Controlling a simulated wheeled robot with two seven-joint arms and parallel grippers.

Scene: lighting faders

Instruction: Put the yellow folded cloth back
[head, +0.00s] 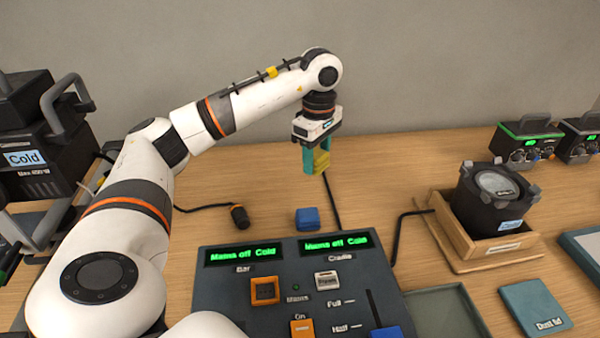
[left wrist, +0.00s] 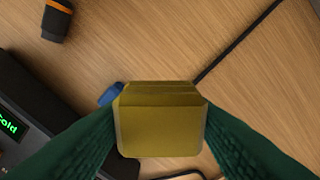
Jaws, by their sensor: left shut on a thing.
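The yellow folded cloth (head: 321,161) is held between the teal fingers of my left gripper (head: 316,163), in the air above the wooden table behind the control panel. In the left wrist view the cloth (left wrist: 160,120) fills the space between the two green fingers (left wrist: 160,135), which are shut on it. Its folded layers show along its upper edge. My right gripper is not in view.
The control panel (head: 225,285) with faders stands in front, and a blue block (head: 307,218) lies behind it. A black connector (head: 239,217) lies on the table. A dark lamp (head: 490,200) sits in a wooden cradle (head: 450,235) at right, near a teal "Dust lid" cloth or plate (head: 535,305). The table's back middle is mostly clear.

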